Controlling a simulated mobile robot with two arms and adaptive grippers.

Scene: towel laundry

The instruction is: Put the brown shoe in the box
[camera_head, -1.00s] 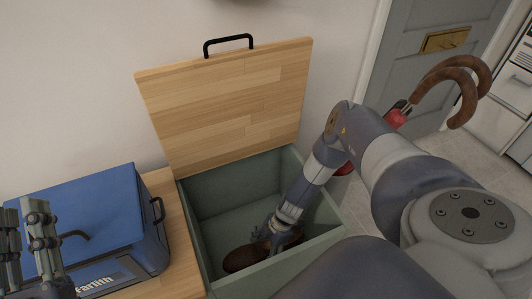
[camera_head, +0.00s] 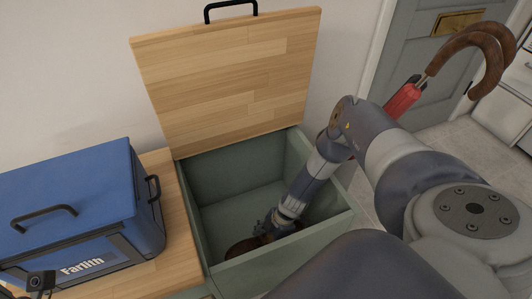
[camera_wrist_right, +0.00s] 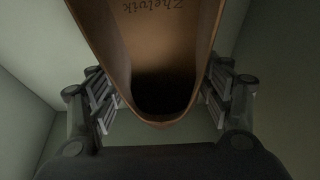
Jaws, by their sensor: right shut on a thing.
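The brown shoe (camera_head: 242,249) is low inside the green box (camera_head: 277,262), near its front wall. The box's wooden lid (camera_head: 228,80) stands open at the back. My right gripper (camera_head: 275,232) reaches down into the box and is shut on the shoe. In the right wrist view the shoe's opening (camera_wrist_right: 165,55) lies between the two fingers, with lettering on its insole. The shoe's underside is hidden, so I cannot tell if it touches the box floor. Only a small dark part of my left gripper (camera_head: 40,283) shows at the bottom left; its fingers are not clear.
A blue cooler-like case (camera_head: 75,200) with black handles stands on the wooden top (camera_head: 178,225) left of the box. An umbrella with a brown curved handle (camera_head: 485,45) is at the right, by a grey door (camera_head: 425,75). The box's back left is empty.

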